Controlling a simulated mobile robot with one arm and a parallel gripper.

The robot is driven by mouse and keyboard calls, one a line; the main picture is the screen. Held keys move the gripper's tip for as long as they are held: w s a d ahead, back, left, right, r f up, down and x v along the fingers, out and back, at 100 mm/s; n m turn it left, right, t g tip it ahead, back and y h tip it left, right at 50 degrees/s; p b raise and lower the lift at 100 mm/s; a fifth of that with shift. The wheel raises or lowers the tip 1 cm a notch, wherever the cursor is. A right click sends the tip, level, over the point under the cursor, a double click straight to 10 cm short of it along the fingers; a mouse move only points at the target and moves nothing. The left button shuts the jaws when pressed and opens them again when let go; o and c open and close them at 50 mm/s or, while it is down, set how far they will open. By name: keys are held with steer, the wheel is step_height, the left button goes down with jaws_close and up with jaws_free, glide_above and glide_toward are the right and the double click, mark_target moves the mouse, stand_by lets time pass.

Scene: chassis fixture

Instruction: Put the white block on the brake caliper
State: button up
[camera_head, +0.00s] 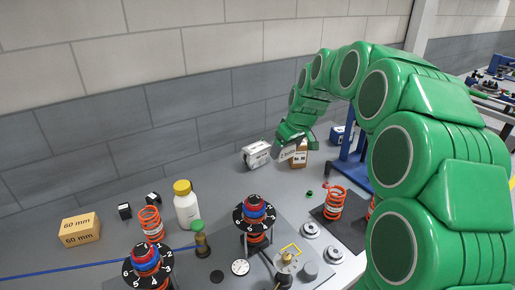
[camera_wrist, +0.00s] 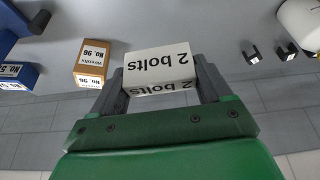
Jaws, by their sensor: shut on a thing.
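The white block (camera_wrist: 160,72), marked "2 bolts", is held between the two fingers of my gripper (camera_wrist: 160,90) in the wrist view. I cannot tell from the head view whether the block touches the table. I cannot pick out the brake caliper with certainty; a brass-coloured part (camera_head: 286,260) with a yellow square outline above it stands at the front centre.
Dial-topped springs (camera_head: 257,215), a white bottle (camera_head: 186,205) and an orange spring (camera_head: 334,203) stand nearer. A 60 mm block (camera_head: 80,229) sits left. A blue frame (camera_head: 352,160) stands right.

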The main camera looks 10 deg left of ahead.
steer(key=w+a+r, duration=0.4)
steer(key=a, duration=0.2)
glide_toward(258, 148)
steer(key=shift+w+a+f+m, duration=0.4)
steer(key=shift+w+a+f, duration=0.2)
steer(key=shift+f, duration=0.1)
stand_by(0.5)
steer(key=shift+w+a+f, duration=0.15)
steer(key=shift+w+f, duration=0.15)
steer(key=shift+f, duration=1.55)
steer(key=shift+f, duration=0.15)
steer(key=o, duration=1)
steer(key=shift+c, duration=0.2)
